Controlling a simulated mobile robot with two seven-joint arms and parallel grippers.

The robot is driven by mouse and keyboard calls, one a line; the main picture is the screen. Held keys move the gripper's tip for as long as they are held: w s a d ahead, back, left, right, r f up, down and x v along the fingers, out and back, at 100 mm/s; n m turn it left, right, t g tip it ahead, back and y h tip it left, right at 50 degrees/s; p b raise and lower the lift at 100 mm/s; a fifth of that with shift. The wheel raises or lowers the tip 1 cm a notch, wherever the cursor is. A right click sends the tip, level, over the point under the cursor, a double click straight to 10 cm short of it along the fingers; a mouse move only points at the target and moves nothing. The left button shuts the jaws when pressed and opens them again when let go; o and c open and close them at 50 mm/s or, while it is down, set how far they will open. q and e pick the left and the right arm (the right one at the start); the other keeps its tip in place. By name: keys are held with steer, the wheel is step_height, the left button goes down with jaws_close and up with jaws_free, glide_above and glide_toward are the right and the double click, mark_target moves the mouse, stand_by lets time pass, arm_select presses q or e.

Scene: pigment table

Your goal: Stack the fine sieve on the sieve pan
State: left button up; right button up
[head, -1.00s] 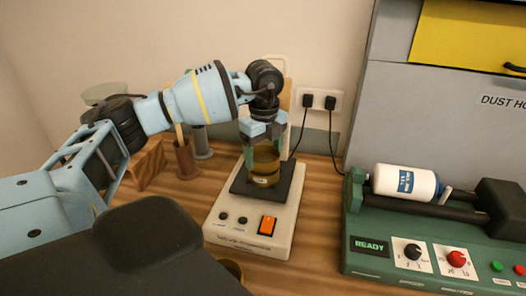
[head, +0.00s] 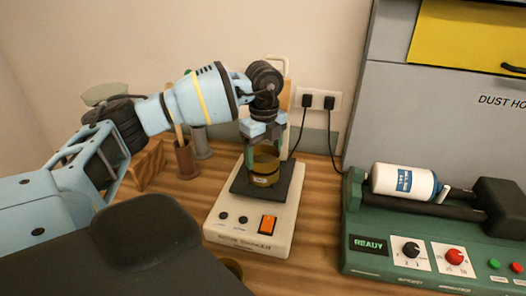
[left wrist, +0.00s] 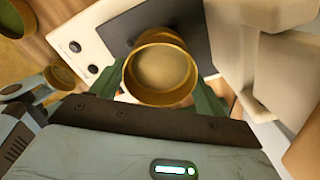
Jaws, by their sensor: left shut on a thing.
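My left gripper (head: 264,144) is above the shaker plate, pointing down, shut on the fine sieve (head: 265,160), a small brass ring. In the left wrist view the sieve (left wrist: 160,74) sits between the green fingers, its pale round mesh facing the camera. The brass sieve pan (head: 264,179) stands on the black plate directly under the sieve. In the left wrist view part of a brass rim (left wrist: 158,36) shows behind the sieve, a little offset. I cannot tell whether sieve and pan touch. My right gripper is not clearly in view.
The cream shaker (head: 240,232) carries the black plate (head: 284,192) and an orange switch. A green roller machine (head: 362,225) with a white bottle (head: 404,181) stands right. A brown cup (head: 186,158) and wooden block (head: 147,163) stand behind left. Another brass piece (head: 232,267) is in front.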

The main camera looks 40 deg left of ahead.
mark_target(264, 161)
steer(key=shift+w+a+r, duration=0.15)
steer(key=shift+w+r, duration=0.05)
steer(key=shift+r, duration=0.05)
arm_select(q)
steer(key=shift+f, duration=0.65)
arm_select(e)
steer(key=shift+s+f, duration=0.15)
arm_select(q)
steer(key=o, duration=0.8)
steer(key=shift+r+p, duration=0.55)
steer(key=shift+r, duration=0.6)
steer(key=shift+r+p, duration=0.65)
steer(key=shift+r, duration=1.05)
step_height(264, 161, up, 5)
steer(key=shift+r, duration=0.2)
arm_select(e)
steer(key=w+r+t, duration=0.1)
steer(key=w+r, duration=0.3)
steer(key=r, duration=0.1)
